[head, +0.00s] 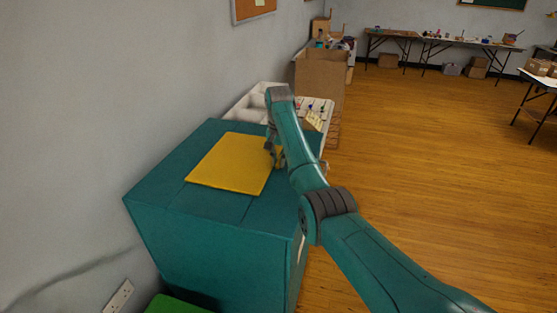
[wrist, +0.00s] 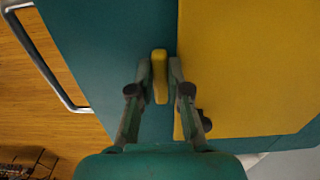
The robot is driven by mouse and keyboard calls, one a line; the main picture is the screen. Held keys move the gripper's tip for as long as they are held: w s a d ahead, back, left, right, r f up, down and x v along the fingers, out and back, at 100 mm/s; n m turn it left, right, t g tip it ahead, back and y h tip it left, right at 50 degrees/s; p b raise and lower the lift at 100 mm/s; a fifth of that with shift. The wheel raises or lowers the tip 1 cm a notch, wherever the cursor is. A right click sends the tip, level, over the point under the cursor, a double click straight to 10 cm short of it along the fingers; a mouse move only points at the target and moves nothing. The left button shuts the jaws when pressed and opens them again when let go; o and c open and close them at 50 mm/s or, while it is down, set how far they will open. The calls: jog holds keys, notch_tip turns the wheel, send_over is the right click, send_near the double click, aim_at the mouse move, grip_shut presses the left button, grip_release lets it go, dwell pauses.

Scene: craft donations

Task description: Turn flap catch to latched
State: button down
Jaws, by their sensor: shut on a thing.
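The flap catch (wrist: 160,76) is a small yellow bar on the teal top of the cabinet, beside the edge of the yellow flap (wrist: 250,70). In the wrist view it lies lengthwise, roughly parallel to that edge and apart from it. My gripper (wrist: 160,68) is shut on the catch, one finger on each side. In the head view the flap (head: 230,163) lies flat on the cabinet (head: 205,232), and my gripper (head: 275,150) is at its right edge. My arm partly hides the catch there.
A metal rail handle (wrist: 45,65) runs along the cabinet's side. A dark knob (wrist: 205,121) sits by the flap's edge near my right finger. White trays and a cardboard box (head: 320,78) stand behind the cabinet. The wooden floor (head: 430,150) to the right is open.

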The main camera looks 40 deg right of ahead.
jog(key=shift+m, duration=0.3)
jog(key=m, duration=0.3)
jog(key=shift+w+a+m, duration=0.15)
jog(key=shift+w+m, duration=0.05)
jog(key=shift+m, duration=0.1)
jog(key=m, duration=0.4)
jog(key=shift+w+m, duration=0.25)
jog(key=shift+m, duration=0.05)
jog(key=m, duration=0.4)
jog(key=shift+w, duration=0.25)
jog(key=m, duration=0.5)
jog(key=shift+w+d, duration=0.2)
jog(key=shift+w, duration=0.05)
jog(key=c, duration=1.1)
grip_release()
